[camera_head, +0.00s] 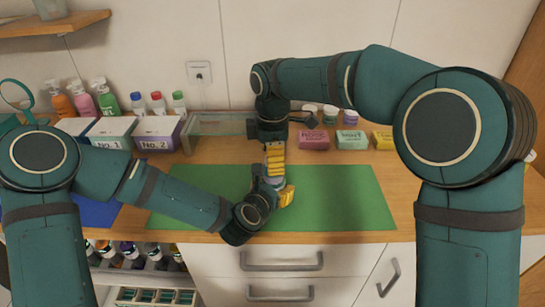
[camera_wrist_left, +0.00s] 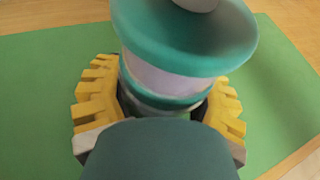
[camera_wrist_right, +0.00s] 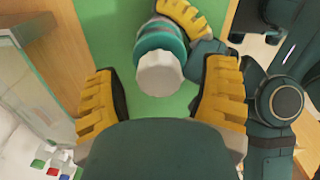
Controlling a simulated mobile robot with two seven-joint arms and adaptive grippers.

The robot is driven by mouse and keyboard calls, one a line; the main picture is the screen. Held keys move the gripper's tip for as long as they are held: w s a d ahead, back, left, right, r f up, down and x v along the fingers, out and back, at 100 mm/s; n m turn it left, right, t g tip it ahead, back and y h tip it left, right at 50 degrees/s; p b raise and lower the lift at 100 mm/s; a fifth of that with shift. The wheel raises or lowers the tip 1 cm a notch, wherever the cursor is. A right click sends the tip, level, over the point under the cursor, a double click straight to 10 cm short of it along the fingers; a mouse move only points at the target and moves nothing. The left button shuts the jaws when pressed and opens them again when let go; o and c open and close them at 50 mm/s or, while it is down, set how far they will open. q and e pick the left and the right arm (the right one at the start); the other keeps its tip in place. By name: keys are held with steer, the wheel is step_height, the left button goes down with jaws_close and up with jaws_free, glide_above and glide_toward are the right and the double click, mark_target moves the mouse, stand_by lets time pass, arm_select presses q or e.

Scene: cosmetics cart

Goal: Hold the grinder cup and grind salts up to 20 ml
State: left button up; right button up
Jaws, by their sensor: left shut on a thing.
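The grinder cup (camera_wrist_left: 185,45) has a teal top and a pale translucent band. In the right wrist view the grinder cup (camera_wrist_right: 158,42) shows its teal body with a pale knob on the end. My left gripper (camera_wrist_left: 160,92) is shut on the cup, with yellow fingers on both sides, above the green mat (camera_head: 340,195). My right gripper (camera_wrist_right: 162,95) is open. Its yellow fingers are spread wide, with the pale knob between and beyond them. In the head view the right gripper (camera_head: 275,158) is just above the left gripper (camera_head: 283,193), and they hide the cup. The salt level cannot be seen.
A clear glass case (camera_head: 215,124) stands left of my right gripper. White boxes (camera_head: 110,132) and pump bottles (camera_head: 82,98) stand at the back left. Pink (camera_head: 314,139), green (camera_head: 352,140) and yellow (camera_head: 383,140) blocks lie at the back right. The mat's right side is clear.

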step_height(320, 180, up, 12)
stand_by(0.6)
steer(key=d+f+y, duration=0.2)
steer(key=d+y, duration=0.3)
steer(key=shift+g+h, duration=0.3)
steer(key=x, duration=1)
steer(key=shift+w+a+f, duration=0.25)
steer(key=shift+w+a, duration=0.05)
steer(key=shift+a, duration=0.1)
steer(key=shift+c, duration=0.2)
steer(key=c, duration=1.2)
steer(key=shift+o, duration=0.2)
steer(key=shift+m, duration=0.3)
